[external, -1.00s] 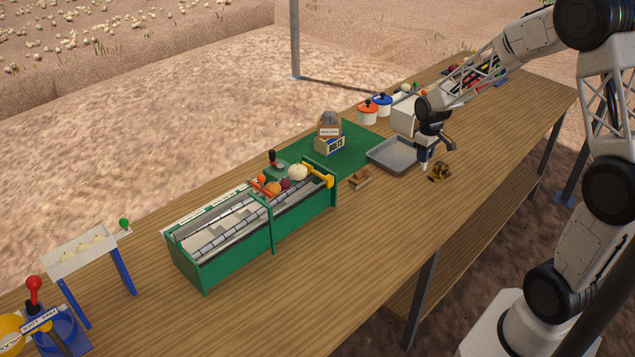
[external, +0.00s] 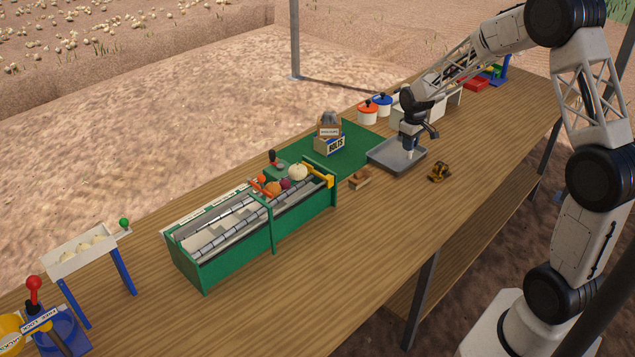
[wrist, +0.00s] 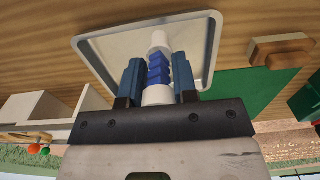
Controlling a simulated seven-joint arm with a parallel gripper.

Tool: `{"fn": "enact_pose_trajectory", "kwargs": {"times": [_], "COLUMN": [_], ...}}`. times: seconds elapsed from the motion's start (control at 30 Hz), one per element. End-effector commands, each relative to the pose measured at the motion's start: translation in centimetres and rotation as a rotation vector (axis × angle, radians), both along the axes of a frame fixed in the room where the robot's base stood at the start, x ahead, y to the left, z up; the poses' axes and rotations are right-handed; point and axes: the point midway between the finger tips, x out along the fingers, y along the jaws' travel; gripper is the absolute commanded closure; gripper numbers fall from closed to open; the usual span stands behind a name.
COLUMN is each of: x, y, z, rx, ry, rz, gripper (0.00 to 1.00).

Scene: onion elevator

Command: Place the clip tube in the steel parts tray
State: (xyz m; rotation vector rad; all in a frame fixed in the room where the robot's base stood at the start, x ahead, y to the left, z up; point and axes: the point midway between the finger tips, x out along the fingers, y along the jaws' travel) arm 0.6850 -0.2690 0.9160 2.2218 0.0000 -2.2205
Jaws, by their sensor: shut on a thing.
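The steel parts tray (external: 383,160) is a shallow grey tray on the wooden table, right of the green mat. It also shows in the wrist view (wrist: 100,48). My gripper (external: 408,153) is over the tray in the external view, pointing down. In the wrist view my gripper (wrist: 157,82) is shut on the clip tube (wrist: 159,66), a white tube with blue bands around its middle. The tube's far end lies over the tray in that view. I cannot tell whether the tube touches the tray floor.
A small wooden block (external: 359,179) sits left of the tray and a brown-yellow object (external: 439,172) to its right. A bolts box (external: 329,144) stands on the green mat (external: 364,142). White pots with orange (external: 368,112) and blue lids stand behind.

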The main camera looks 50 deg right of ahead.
Motion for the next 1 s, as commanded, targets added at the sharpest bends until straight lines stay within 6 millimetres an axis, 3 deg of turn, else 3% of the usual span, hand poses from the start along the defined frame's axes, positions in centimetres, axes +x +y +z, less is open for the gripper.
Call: {"fn": "enact_pose_trajectory", "kwargs": {"times": [0.5, 1.0], "x": [6.1, 6.7], "y": [-2.4, -2.6], "z": [-0.6, -0.7], "rx": [0.000, 0.000], "ry": [0.000, 0.001], "rz": [0.000, 0.000], "gripper": [0.96, 0.96]}}
